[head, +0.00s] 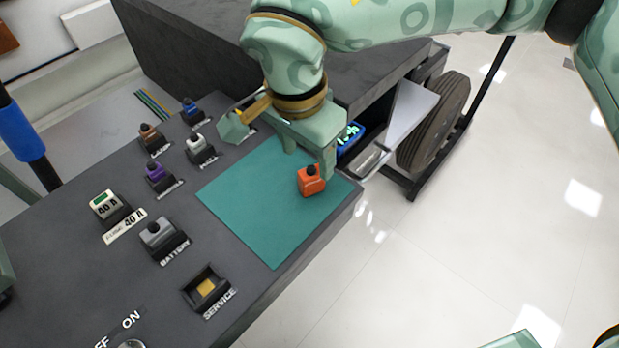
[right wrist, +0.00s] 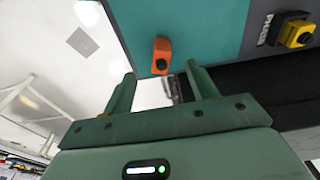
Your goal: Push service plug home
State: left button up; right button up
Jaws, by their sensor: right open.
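The orange service plug (head: 311,181) with a black knob stands on the teal mat (head: 262,222), near its right corner. The service socket (head: 206,288), a black frame with a yellow inside, is empty at the front of the deck. My right gripper (head: 308,163) is open beside the plug, its fingers pointing down. In the right wrist view the plug (right wrist: 161,56) shows just beyond and between the two spread fingertips (right wrist: 162,72), with nothing held. A green sliver at the left edge of the head view is too little to identify; my left gripper is not recognisable.
The fuse (head: 104,205), the battery plug (head: 157,233) and several small coloured plugs stand left of the mat. A dark raised block (head: 200,50) lies behind. A wheel (head: 433,121) and a metal bracket (head: 400,120) are at the right. Open floor lies beyond the deck's right edge.

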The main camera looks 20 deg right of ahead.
aim_at(312, 168)
jog(key=shift+f, duration=0.25)
jog(key=shift+d+f, duration=0.15)
jog(key=shift+f, duration=0.15)
jog(key=f+b, duration=0.1)
jog(key=f, duration=0.1)
jog(key=f+b, duration=0.1)
jog(key=f, duration=0.1)
jog(key=shift+w+d+b, duration=0.3)
jog(key=shift+w+d, duration=0.05)
jog(key=shift+d, duration=0.05)
jog(key=shift+f, duration=0.35)
jog(key=shift+r, duration=0.2)
pick_arm(q)
jog(key=shift+w+a+f, duration=0.1)
jog(key=shift+a+f, duration=0.1)
jog(key=shift+f, duration=0.35)
jog(key=shift+a+f, duration=0.15)
jog(key=shift+f, duration=0.4)
pick_arm(e)
grip_shut()
